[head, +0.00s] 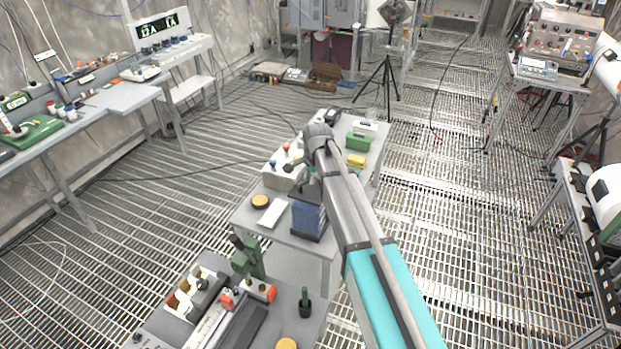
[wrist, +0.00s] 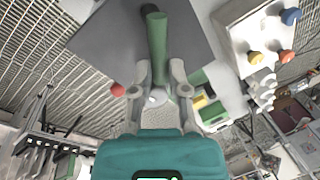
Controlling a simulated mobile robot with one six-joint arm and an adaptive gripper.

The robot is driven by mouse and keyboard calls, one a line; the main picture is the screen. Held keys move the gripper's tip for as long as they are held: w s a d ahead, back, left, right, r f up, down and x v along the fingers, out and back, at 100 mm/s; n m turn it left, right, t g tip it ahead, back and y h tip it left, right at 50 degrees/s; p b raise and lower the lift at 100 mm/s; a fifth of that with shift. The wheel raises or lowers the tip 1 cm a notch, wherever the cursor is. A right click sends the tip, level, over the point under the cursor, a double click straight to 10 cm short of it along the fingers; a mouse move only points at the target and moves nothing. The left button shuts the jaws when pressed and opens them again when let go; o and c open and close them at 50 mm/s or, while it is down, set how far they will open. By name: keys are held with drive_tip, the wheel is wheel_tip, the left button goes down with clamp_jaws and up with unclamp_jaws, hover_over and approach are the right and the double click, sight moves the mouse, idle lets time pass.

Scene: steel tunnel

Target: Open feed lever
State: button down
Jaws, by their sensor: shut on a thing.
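A green bar (wrist: 157,38), which looks like the feed lever, stands out from a flat grey plate (wrist: 112,36) in the wrist view. My gripper (wrist: 161,70) is shut on this bar, with one finger on each side of it. A pale round part shows between the fingers, and a small red ball (wrist: 118,90) sits to their left. In the head view my arm runs to the middle table (head: 245,218) and hides most of my gripper and the lever. A blue block (head: 308,217) on a dark base stands on the table, close to the gripper.
A white box with coloured knobs (wrist: 254,43) is close to the right of my gripper in the wrist view. A yellow-topped disc (head: 260,201) and a green box (head: 358,141) are on the table. Grating floor (head: 185,185) lies open to the left.

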drive_tip(key=n, duration=0.1)
drive_tip(key=w+n, duration=0.1)
drive_tip(key=n, duration=0.1)
drive_tip(key=shift+a+g, duration=0.3)
drive_tip(key=shift+a, duration=0.05)
drive_tip(key=shift+w+a+n+y, duration=0.1)
drive_tip(key=shift+a+n+y, duration=0.1)
drive_tip(key=shift+n, duration=0.6)
drive_tip(key=shift+w+a+n+y, duration=0.1)
drive_tip(key=shift+a+n, duration=0.1)
drive_tip(key=shift+n, duration=0.6)
drive_tip(key=c, duration=0.6)
unclamp_jaws()
drive_tip(key=shift+c, duration=0.2)
drive_tip(key=shift+d, duration=0.1)
